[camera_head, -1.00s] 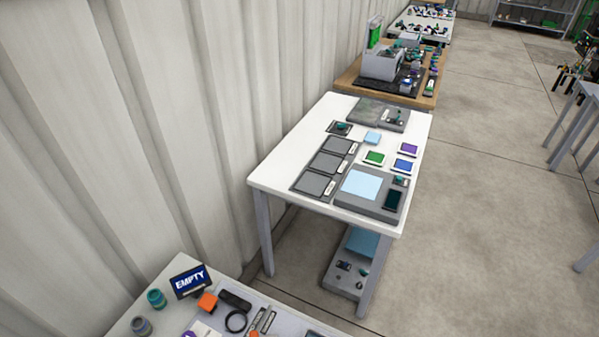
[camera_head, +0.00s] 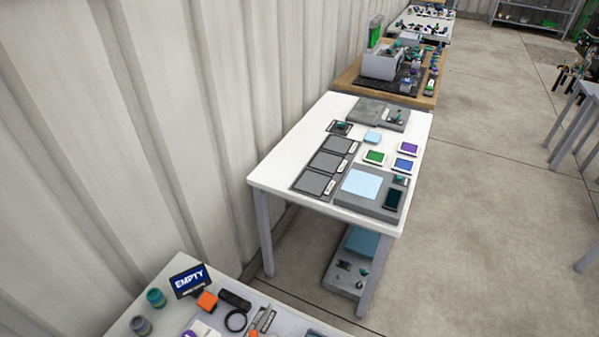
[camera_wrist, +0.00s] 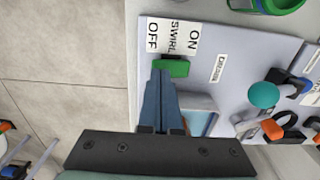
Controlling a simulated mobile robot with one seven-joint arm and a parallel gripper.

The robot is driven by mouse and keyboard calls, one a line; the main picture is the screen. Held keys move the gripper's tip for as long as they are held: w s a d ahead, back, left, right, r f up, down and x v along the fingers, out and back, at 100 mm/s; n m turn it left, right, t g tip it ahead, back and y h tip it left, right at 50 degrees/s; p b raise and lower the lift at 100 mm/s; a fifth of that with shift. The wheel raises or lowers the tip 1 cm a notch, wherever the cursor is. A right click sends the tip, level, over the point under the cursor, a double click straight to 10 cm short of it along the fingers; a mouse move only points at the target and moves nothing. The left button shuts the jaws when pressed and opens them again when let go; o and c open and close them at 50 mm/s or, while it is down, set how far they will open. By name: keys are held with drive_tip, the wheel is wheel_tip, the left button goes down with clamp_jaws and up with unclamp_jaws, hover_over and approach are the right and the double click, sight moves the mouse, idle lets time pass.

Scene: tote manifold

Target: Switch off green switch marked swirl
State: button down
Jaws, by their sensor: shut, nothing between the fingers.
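The green switch (camera_wrist: 174,67) is at the upper middle of the wrist view, on a pale grey panel (camera_wrist: 220,45). Its white label (camera_wrist: 172,37) reads OFF at the left, SWIRL in the middle and ON at the right. My gripper (camera_wrist: 161,72) is shut and empty. Its fingertips are at the near left edge of the green switch in the picture. I cannot tell whether they touch it, or which way the switch is set. My gripper and the green switch cannot be made out in the head view.
Right of the switch are a DRAIN label (camera_wrist: 216,68), a teal ball knob (camera_wrist: 263,94) and an orange-tipped part (camera_wrist: 271,129). A green container (camera_wrist: 268,4) stands at the top.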

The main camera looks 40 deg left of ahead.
drive_tip(key=shift+f+b, duration=0.5)
drive_tip(key=shift+f, duration=0.25)
idle(0.3)
wheel_tip(320, 180, up, 7)
drive_tip(key=p, duration=0.7)
idle(0.6)
